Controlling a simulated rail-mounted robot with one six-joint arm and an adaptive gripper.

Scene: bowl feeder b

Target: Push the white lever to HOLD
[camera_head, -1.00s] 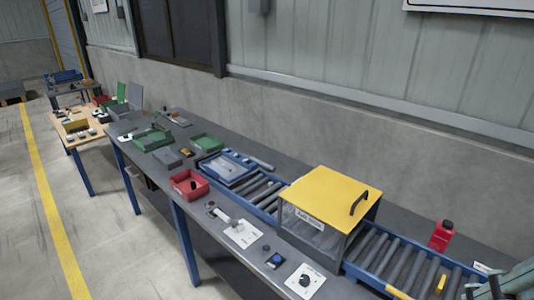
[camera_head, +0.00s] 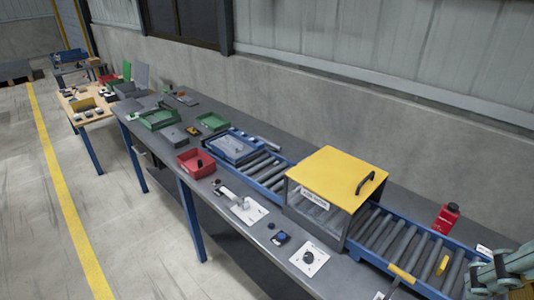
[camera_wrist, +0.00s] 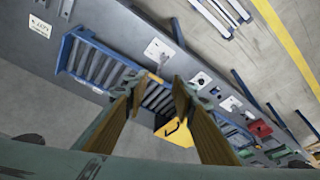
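The white lever (camera_head: 229,193) is a small pale bar at the upper left end of a white label plate (camera_head: 249,210), on the bench's front strip. The plate also shows in the wrist view (camera_wrist: 230,103), small and far off. The lever's exact position and the lettering are too small to read. My gripper (camera_wrist: 160,88) is open and empty in the wrist view, its two brown fingers apart. It is well away from the lever. In the head view my arm shows at the lower right edge.
A blue button (camera_head: 280,238) and a black knob on a white plate (camera_head: 309,258) stand nearer along the strip. A red bin (camera_head: 196,163) lies beyond the lever. A yellow-topped box (camera_head: 337,172) straddles the roller conveyor (camera_head: 385,228).

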